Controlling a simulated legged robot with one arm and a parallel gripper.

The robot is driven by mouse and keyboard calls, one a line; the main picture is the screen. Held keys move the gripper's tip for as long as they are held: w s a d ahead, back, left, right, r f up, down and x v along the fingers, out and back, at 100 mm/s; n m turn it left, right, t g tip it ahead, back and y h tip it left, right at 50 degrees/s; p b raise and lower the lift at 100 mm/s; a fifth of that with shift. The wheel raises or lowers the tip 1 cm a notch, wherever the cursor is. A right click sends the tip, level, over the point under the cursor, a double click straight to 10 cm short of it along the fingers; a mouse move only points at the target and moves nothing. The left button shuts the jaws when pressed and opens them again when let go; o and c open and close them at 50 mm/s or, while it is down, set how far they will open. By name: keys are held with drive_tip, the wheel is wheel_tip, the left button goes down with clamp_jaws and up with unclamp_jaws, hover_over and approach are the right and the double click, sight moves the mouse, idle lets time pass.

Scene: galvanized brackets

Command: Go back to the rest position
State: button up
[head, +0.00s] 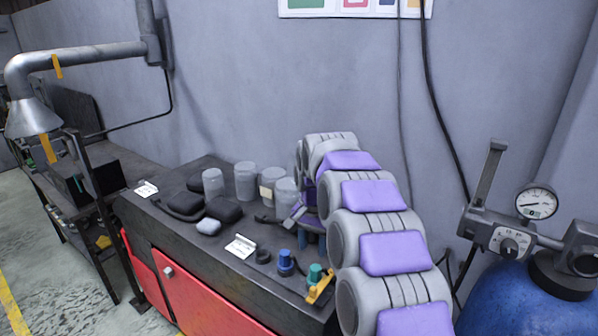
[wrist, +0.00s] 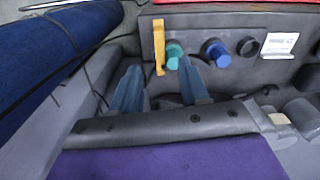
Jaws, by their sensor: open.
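Past the fingertips are a teal knob (wrist: 174,55) and a blue knob (wrist: 216,52) on the dark workbench. In the head view my purple and grey arm reaches over the right part of the workbench (head: 158,232). The teal knob (head: 316,276) and blue knob (head: 286,263) show just in front of the gripper.
Several grey jars (head: 245,182) and dark pouches (head: 224,209) stand on the bench. A blue tank (head: 515,300) with a gauge (head: 537,203) is right of my arm. The wall is behind.

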drive_tip(key=s+d+f+n+b, duration=0.2)
drive_tip(key=s+f+b, duration=0.3)
drive_tip(key=s, duration=0.9)
drive_tip(key=s+d+f+n+g+b, duration=0.1)
drive_tip(key=s+f+b, duration=0.4)
drive_tip(key=s, duration=1)
drive_tip(key=s+d+f+n+b, duration=0.2)
drive_tip(key=s+d+f+b, duration=0.3)
drive_tip(key=s, duration=0.9)
wheel_tip(320, 180, down, 3)
drive_tip(key=shift+s+d+r+n+g, duration=0.1)
drive_tip(key=shift+s+d+n+g, duration=0.15)
drive_tip(key=shift+d+n+g, duration=0.15)
drive_tip(key=shift+d, duration=0.1)
